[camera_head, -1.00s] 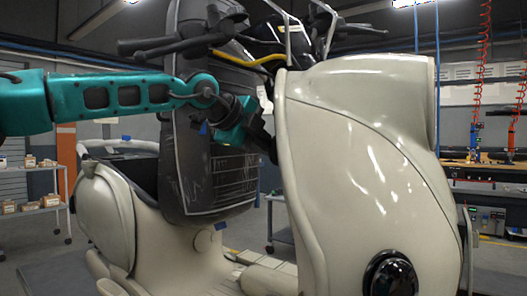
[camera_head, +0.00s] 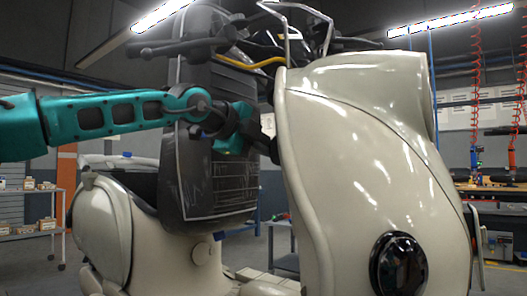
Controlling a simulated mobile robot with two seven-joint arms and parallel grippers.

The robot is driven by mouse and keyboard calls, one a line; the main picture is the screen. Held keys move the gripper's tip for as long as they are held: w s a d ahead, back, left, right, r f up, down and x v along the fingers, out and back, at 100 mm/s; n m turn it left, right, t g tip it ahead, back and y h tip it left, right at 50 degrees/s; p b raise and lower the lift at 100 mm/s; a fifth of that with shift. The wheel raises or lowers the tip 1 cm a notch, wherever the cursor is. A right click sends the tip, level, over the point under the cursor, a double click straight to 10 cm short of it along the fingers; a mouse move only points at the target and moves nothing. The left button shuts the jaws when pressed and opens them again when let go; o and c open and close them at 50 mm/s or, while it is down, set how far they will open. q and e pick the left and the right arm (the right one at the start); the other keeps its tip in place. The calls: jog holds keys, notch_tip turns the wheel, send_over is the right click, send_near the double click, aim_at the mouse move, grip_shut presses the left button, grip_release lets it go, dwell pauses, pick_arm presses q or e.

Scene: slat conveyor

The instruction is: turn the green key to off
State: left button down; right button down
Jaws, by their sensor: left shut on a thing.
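A cream scooter (camera_head: 345,140) with a tall curved front shield fills the middle and right. My left gripper (camera_head: 269,144) comes in from the left on its teal arm and reaches to the inner side of the shield. Its fingertips are mostly hidden behind the shield's left edge. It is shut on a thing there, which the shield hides. The green key cannot be seen; the gripper's place fits the key being in its grip, but its turn position cannot be told. My right gripper is not in view.
The dark ribbed scooter part (camera_head: 215,165) stands upright just behind my left wrist. Dark handlebars (camera_head: 180,47) and a metal rack (camera_head: 300,25) rise above. A shelf cart (camera_head: 30,230) stands at the far left, workbenches at the far right.

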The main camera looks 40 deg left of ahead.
pick_arm(q)
jog(key=shift+f+t+b, duration=0.2)
jog(key=shift+t+b, duration=0.5)
jog(key=shift+b, duration=0.05)
jog(key=c, duration=1.6)
grip_release()
jog(key=shift+c, duration=0.2)
jog(key=o, duration=0.5)
jog(key=s+r, duration=0.2)
jog(key=s, duration=1)
jog(key=shift+s+r, duration=0.15)
jog(key=shift+s, duration=0.2)
